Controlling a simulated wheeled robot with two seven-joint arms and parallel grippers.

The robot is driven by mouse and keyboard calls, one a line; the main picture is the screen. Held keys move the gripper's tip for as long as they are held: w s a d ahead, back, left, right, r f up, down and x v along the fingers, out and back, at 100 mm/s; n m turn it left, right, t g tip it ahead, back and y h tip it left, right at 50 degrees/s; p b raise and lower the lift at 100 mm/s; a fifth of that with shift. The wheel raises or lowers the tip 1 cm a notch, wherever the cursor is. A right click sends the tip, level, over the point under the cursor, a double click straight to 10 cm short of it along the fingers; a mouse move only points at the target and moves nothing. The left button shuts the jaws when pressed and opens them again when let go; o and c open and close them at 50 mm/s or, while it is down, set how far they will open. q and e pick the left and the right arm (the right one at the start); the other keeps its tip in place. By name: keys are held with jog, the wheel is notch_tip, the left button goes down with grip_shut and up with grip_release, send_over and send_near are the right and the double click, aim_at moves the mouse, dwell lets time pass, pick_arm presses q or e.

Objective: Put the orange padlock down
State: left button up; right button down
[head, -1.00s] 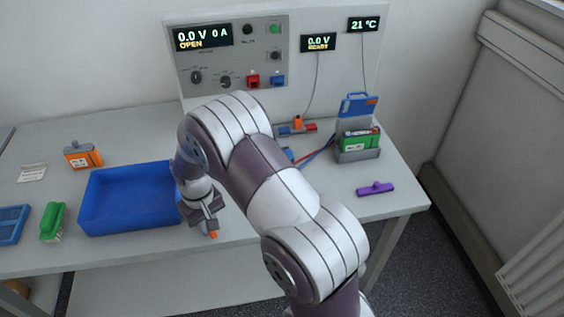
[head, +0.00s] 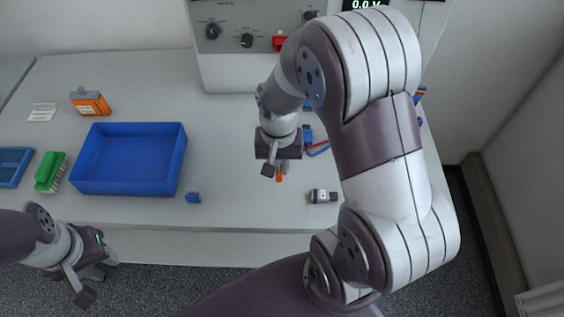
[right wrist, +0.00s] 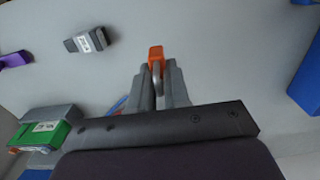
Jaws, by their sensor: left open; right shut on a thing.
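The orange padlock (right wrist: 156,54) is held between the fingertips of my right gripper (right wrist: 160,78) in the right wrist view, its metal shackle between the fingers. In the head view the padlock (head: 280,177) shows as a small orange bit under my right gripper (head: 279,165), over the light grey bench. I cannot tell whether the padlock touches the bench. My left gripper (head: 90,283) is at the lower left, in front of the bench edge, away from the padlock; it is empty.
A dark grey labelled object (head: 322,196) lies to the right. Bare bench surrounds the padlock.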

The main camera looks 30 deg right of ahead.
jog(key=w+d+f, duration=0.2)
jog(key=d, duration=0.1)
jog(key=shift+w+d+f, duration=0.1)
jog(key=shift+w+f, duration=0.25)
jog(key=shift+f, duration=0.05)
notch_tip(320, 180, down, 3)
jog(key=shift+s+r, duration=0.1)
jog(key=shift+s, duration=0.05)
jog(key=shift+f, duration=0.4)
jog(key=shift+f, duration=0.15)
jog(key=c, duration=1.1)
grip_release()
notch_tip(320, 180, up, 12)
jog(key=s+a+f+n+t, duration=0.1)
jog(key=s+a+n, duration=0.5)
jog(key=a, duration=0.1)
jog(key=shift+a, duration=0.15)
